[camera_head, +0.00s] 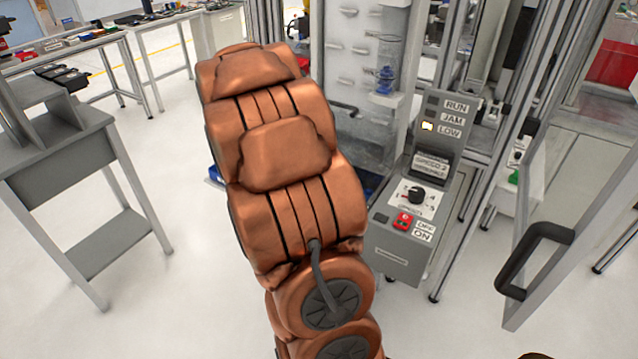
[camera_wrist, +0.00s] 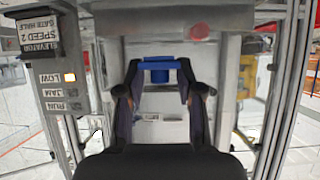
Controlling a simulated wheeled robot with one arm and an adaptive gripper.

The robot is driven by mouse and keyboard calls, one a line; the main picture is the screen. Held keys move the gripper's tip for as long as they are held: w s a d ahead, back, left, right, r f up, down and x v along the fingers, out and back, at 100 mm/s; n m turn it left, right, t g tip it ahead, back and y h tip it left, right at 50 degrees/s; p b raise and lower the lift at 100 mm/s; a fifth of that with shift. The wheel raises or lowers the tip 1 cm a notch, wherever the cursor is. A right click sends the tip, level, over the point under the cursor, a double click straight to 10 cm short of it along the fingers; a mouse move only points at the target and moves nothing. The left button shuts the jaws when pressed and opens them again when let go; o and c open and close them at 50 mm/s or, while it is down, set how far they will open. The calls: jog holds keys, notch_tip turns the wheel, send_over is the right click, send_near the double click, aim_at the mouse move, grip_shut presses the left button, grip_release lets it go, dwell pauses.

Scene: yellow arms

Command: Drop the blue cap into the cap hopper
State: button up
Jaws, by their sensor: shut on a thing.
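In the wrist view my gripper (camera_wrist: 159,74) is shut on the blue cap (camera_wrist: 159,65), which sits between the two dark fingertips. The gripper's dark body fills the bottom of that view. In the head view my arm hides the gripper and the held cap. The machine's grey control panel (camera_head: 409,230) stands right of my arm. A clear upright tube (camera_head: 389,52) with blue pieces low in it is on the machine. Some blue shows low behind my arm, but I cannot tell whether it is the hopper's contents. I cannot make out the hopper opening.
The LOW lamp (camera_head: 427,126) is lit; it also shows, upside down, in the wrist view (camera_wrist: 70,77). A frame door with a black handle (camera_head: 532,260) stands at the right. A grey table (camera_head: 62,150) is at the left. The floor between table and machine is clear.

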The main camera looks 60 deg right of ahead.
jog(key=shift+f+b, duration=2.7)
jog(key=shift+b, duration=0.05)
jog(key=o, duration=0.8)
jog(key=shift+a+r, duration=0.1)
jog(key=shift+v, duration=5.9)
